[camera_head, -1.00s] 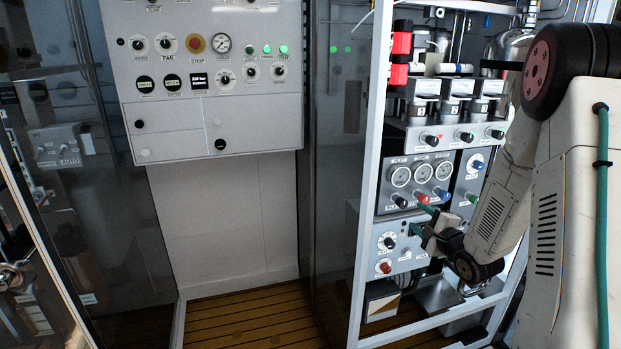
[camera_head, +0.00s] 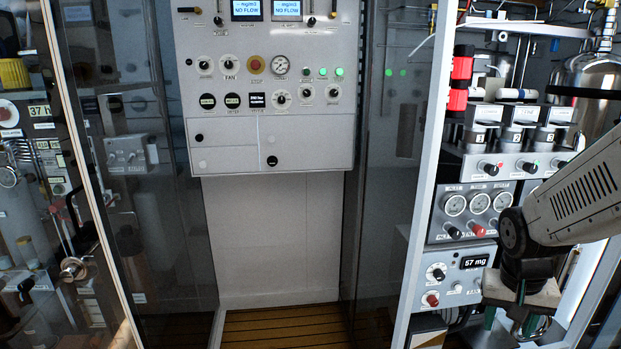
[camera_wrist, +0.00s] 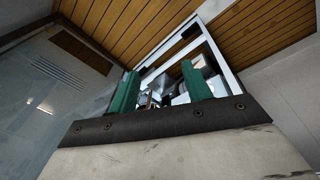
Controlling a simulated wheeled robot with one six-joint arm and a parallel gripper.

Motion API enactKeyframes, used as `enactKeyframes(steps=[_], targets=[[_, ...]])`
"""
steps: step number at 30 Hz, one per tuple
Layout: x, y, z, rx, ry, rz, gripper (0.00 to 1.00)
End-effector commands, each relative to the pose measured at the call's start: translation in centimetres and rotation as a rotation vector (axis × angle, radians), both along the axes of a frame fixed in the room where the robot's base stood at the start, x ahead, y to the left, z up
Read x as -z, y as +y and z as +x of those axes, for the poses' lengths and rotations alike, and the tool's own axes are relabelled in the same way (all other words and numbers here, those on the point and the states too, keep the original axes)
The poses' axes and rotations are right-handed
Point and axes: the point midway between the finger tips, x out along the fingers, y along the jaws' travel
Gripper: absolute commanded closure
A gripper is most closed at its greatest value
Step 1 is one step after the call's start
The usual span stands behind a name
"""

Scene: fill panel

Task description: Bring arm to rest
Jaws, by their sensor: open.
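My gripper (camera_head: 510,324) hangs at the lower right of the head view, pointing down in front of the fill panel (camera_head: 452,273). Its two green fingers are apart with nothing held between them. In the wrist view my gripper (camera_wrist: 160,84) also shows both green fingers apart. My forearm and gripper hide the panel's right part. I cannot tell the distance between gripper and panel.
A white rack frame post (camera_head: 424,185) stands left of the fill panel. A grey control panel (camera_head: 270,130) hangs on the back wall above a slatted wooden floor (camera_head: 280,328). Dark glass panes (camera_head: 388,150) flank it. Shelves with equipment fill the left side.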

Motion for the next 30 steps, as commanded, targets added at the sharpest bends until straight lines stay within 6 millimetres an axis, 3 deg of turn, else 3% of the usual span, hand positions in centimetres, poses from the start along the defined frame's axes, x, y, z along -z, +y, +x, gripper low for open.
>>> enactKeyframes(steps=[1,6,12,19,30], targets=[[-1.8,1.8,-1.6,-0.065,0.035,0.015,0.51],[-6.2,7.1,-7.2,-0.269,0.140,0.087,0.51],[-10.1,11.5,-11.9,-0.420,0.118,0.130,0.51],[-12.3,13.4,-12.9,-0.503,-0.004,0.098,0.51],[-12.6,13.8,-12.9,-0.521,-0.014,0.094,0.51]])
